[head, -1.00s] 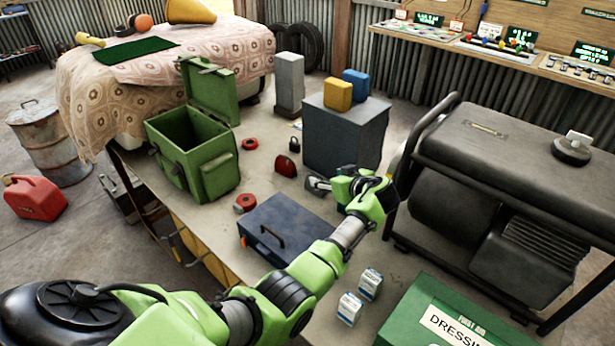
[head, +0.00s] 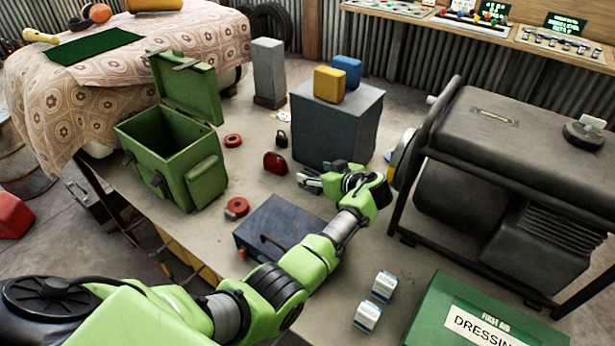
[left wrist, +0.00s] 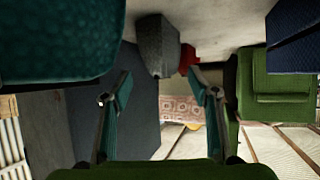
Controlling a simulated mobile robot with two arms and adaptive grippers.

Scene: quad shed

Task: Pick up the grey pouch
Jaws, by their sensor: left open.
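The grey pouch (left wrist: 155,45) shows in the left wrist view as a dark grey shape ahead of the fingers, at the upper middle. A red pouch (left wrist: 188,58) is partly hidden behind it. My left gripper (left wrist: 160,76) is open, with one teal finger on each side and a gap between them; the pouch appears to lie beyond the fingertips. In the head view my left gripper (head: 312,174) is low over the table, pointing left toward the red pouch (head: 275,162). There I cannot clearly make out the grey pouch, which the gripper seems to hide. My right gripper is not in view.
A dark grey cabinet (head: 335,130) stands close behind the gripper, and a blue toolbox (head: 283,228) is in front. A green open box (head: 172,155) is at left, a black generator (head: 500,190) at right.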

